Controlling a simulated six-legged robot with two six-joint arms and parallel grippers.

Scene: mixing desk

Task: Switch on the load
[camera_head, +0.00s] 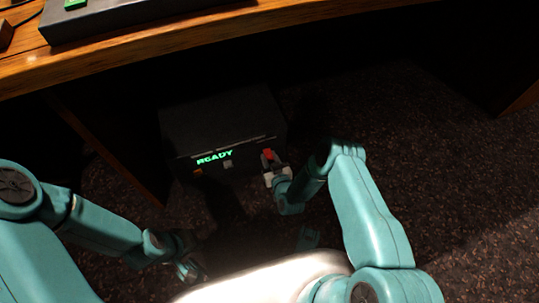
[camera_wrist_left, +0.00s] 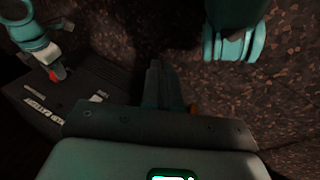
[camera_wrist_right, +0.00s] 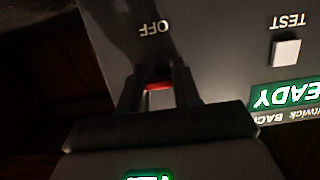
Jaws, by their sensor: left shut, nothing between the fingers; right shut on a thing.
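A dark power box (camera_head: 215,118) stands on the floor under the desk. Its front has a lit green READY display (camera_head: 214,158), which shows upside down in the right wrist view (camera_wrist_right: 285,95). My right gripper (camera_head: 271,165) is at the right end of that front. It is shut on a red switch handle (camera_wrist_right: 158,86), mostly hidden between the fingers. The word OFF (camera_wrist_right: 154,28) is printed close by on the panel. A pale TEST button (camera_wrist_right: 286,52) sits farther along. My left gripper (camera_head: 190,268) is shut and empty, low and apart from the box.
The wooden desk edge (camera_head: 150,55) runs above the box, with a dark console (camera_head: 140,18) on top. A desk side panel (camera_head: 115,145) stands left of the box. Dark speckled carpet (camera_head: 430,150) lies open to the right.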

